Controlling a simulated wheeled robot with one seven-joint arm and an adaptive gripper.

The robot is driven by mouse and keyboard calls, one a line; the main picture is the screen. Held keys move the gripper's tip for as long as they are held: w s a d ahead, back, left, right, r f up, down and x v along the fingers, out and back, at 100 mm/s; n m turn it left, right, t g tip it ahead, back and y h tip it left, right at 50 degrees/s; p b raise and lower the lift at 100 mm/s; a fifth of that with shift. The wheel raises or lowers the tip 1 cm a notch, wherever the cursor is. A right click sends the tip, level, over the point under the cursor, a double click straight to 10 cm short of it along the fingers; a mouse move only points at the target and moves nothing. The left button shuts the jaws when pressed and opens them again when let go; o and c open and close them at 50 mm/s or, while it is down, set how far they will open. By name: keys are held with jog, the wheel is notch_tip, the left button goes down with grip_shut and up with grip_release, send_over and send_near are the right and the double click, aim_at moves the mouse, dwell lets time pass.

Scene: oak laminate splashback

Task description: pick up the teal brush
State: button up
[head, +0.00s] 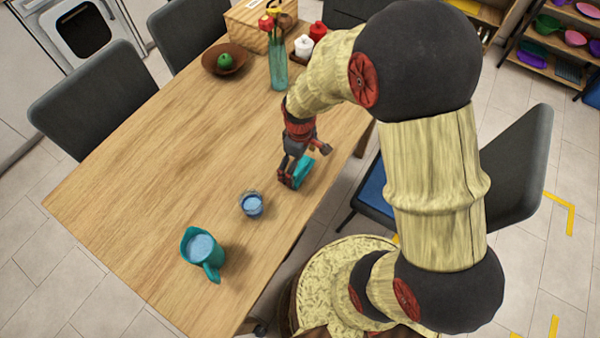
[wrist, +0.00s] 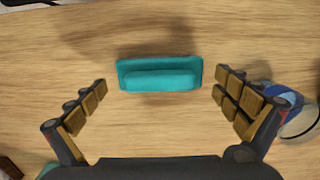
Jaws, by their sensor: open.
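The teal brush (wrist: 160,74) lies on the wooden table, centred ahead of my fingers in the wrist view. In the head view the teal brush (head: 302,172) is partly hidden by my gripper (head: 303,166), which is above it near the table's right edge. In the wrist view my gripper (wrist: 160,92) is open, with one finger to the left of the brush and one to the right. There is clear space between each finger and the brush. Nothing is held.
A cup of blue liquid (head: 252,204) stands near the brush, and a teal pitcher (head: 203,252) stands farther left. A glass vase (head: 278,70), bowl (head: 224,60) and box (head: 258,27) are at the far end. The table's (head: 150,150) middle is clear.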

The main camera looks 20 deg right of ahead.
jog(key=shift+f, duration=0.9)
jog(key=shift+r, duration=0.1)
jog(key=shift+c, duration=0.5)
jog(key=c, duration=0.5)
jog(key=shift+s, duration=0.15)
jog(key=c, duration=0.5)
jog(key=shift+o, duration=0.2)
